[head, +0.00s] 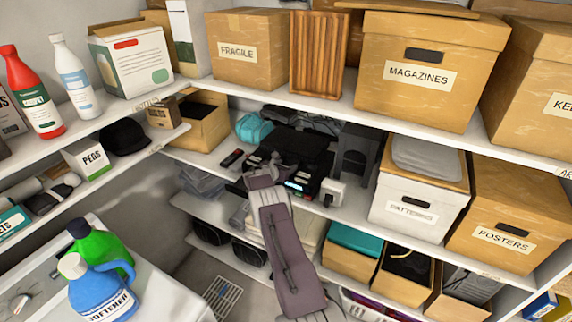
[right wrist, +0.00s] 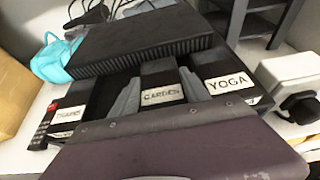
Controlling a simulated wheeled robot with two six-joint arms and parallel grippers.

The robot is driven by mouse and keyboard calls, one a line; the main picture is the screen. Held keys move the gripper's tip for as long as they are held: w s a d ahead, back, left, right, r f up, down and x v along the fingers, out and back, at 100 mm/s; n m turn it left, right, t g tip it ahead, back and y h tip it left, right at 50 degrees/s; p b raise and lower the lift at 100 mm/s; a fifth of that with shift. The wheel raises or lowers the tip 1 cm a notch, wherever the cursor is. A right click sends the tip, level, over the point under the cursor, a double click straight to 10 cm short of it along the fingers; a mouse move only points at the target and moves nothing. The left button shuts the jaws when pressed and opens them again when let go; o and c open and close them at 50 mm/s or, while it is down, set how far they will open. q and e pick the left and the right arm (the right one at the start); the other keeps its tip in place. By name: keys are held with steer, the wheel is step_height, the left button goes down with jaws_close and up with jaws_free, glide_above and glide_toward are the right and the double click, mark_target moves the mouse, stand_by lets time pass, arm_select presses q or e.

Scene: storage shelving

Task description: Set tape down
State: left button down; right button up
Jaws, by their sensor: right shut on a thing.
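My right gripper (head: 260,172) reaches onto the middle shelf in the head view. In the right wrist view its two grey fingers (right wrist: 158,88) are shut on a black tape labelled GARDEN (right wrist: 162,94). A tape labelled YOGA (right wrist: 228,84) is close on its right, and another black tape with a white label (right wrist: 68,114) is on its left. A black ribbed box (right wrist: 145,45) is right behind them. The held tape's underside is hidden, so I cannot tell whether it touches the shelf. My left gripper is not in view.
A white plug-like device (head: 333,191) stands right of the tapes. A teal bag (head: 253,128) lies behind left, near an open cardboard box (head: 203,120). The upper shelf (head: 340,105) with boxes hangs above.

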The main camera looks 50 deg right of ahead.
steer(key=shift+f, duration=0.15)
steer(key=o, duration=1.2)
steer(key=shift+a, duration=0.1)
steer(key=shift+c, duration=0.2)
steer(key=shift+r, duration=0.35)
steer(key=shift+a, duration=0.25)
steer(key=b+v, duration=0.3)
steer(key=v, duration=0.8)
steer(key=shift+s+a+b, duration=0.25)
steer(key=shift+b, duration=0.05)
